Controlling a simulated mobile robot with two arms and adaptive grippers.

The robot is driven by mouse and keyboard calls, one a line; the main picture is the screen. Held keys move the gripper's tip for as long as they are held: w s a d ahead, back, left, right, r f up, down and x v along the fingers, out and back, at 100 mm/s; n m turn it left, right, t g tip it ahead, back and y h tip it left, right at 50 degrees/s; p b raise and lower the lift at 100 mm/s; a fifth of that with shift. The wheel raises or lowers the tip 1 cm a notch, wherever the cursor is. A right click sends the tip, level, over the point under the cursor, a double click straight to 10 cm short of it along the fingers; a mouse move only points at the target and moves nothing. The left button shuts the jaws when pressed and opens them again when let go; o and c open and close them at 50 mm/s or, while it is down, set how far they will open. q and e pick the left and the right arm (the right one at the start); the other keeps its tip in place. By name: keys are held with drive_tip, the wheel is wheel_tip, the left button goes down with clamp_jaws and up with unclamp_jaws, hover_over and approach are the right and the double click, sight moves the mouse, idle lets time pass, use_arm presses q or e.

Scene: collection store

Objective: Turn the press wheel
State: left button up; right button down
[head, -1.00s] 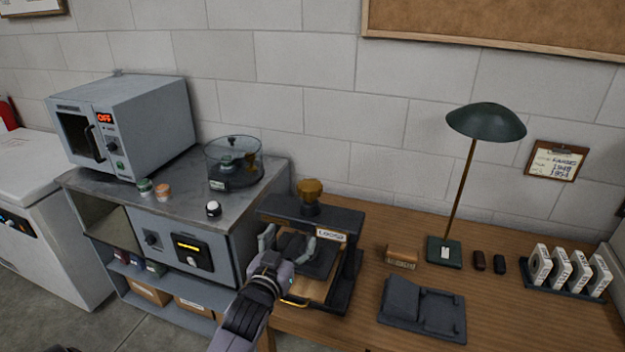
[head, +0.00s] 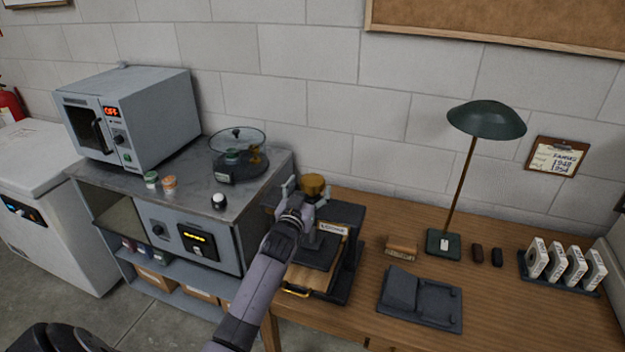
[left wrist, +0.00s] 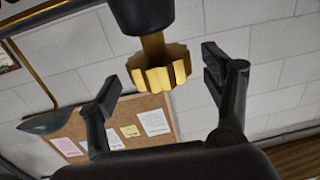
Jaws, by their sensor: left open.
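The press (head: 345,240) is a dark frame with a wooden bed and a white label, standing at the left end of the wooden table. Its brass wheel (head: 313,184) sits on top. My left gripper (head: 303,191) is open at the wheel, with fingers spread to either side of it. In the left wrist view the scalloped wheel (left wrist: 160,70) shows between the two open fingers of the left gripper (left wrist: 157,82), with gaps on both sides and no clear contact. My left arm hides part of the press front. My right gripper is not in view.
A grey cabinet (head: 215,280) with an oven (head: 135,115) and a glass-lidded device (head: 240,155) stands left of the press. A green lamp (head: 485,120), a dark tray (head: 420,300) and a rack of white boxes (head: 560,280) are right. The wall is behind.

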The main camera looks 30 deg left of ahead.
sight(313, 181)
use_arm(q)
drive_tip(key=shift+x, duration=1.65)
drive_tip(key=c, duration=1.2)
drive_tip(key=shift+o, duration=0.2)
drive_tip(key=shift+r+m+h+p, duration=0.2)
drive_tip(key=shift+m+h+p, duration=0.5)
drive_tip(key=shift+h, duration=0.2)
drive_tip(key=shift+m+t+h, duration=0.4)
drive_tip(key=shift+h, duration=0.4)
drive_tip(key=shift+f+m+h, duration=0.1)
drive_tip(key=shift+m+h, duration=0.5)
drive_tip(key=shift+h, duration=0.3)
